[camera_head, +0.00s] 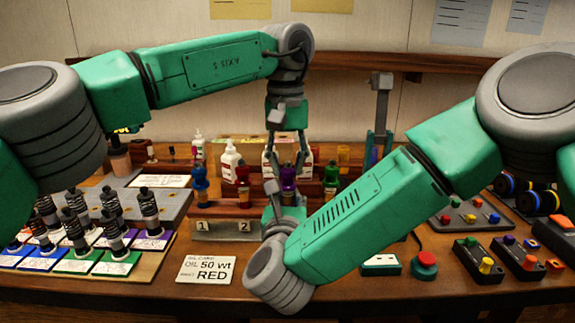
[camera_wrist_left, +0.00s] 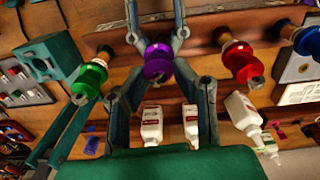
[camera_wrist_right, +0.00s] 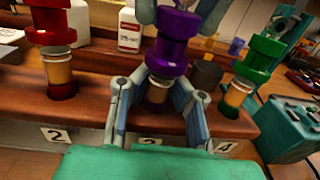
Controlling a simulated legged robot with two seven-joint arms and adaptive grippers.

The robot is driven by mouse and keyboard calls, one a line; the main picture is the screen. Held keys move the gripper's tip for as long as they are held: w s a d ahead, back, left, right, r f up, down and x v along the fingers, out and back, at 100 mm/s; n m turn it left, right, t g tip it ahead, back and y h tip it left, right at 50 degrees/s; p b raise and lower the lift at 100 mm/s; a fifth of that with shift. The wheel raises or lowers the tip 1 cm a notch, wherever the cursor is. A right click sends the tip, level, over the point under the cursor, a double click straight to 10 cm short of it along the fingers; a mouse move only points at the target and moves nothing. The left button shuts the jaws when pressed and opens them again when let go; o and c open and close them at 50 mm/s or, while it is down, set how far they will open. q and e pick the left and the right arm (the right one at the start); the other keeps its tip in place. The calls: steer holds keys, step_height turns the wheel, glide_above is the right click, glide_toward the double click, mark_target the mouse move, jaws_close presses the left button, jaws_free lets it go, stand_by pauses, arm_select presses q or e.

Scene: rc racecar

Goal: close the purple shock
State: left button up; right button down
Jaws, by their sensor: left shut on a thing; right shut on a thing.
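The purple shock (camera_head: 288,181) stands upright in the wooden rack, between the red and green shocks. In the right wrist view its purple cap (camera_wrist_right: 173,45) sits on an amber body (camera_wrist_right: 157,93). My left gripper (camera_head: 288,160) comes from above and is shut on the purple cap; the cap also shows in the left wrist view (camera_wrist_left: 158,61). My right gripper (camera_wrist_right: 157,88) is shut around the lower body from the front. In the head view my right forearm partly hides the rack below the shock. I cannot tell whether the cap is fully seated.
A red shock (camera_wrist_right: 53,45) and a green shock (camera_wrist_right: 252,70) stand close on either side in the rack (camera_wrist_right: 85,85). White bottles (camera_wrist_left: 152,125) stand behind. A card reading RED (camera_head: 206,269) and small shocks on a board (camera_head: 130,263) lie left.

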arm_select(q)
steer(key=shift+a, duration=0.1)
stand_by(0.7)
steer(key=o, duration=0.7)
steer(key=shift+r, duration=2.25)
steer(key=shift+c, duration=0.4)
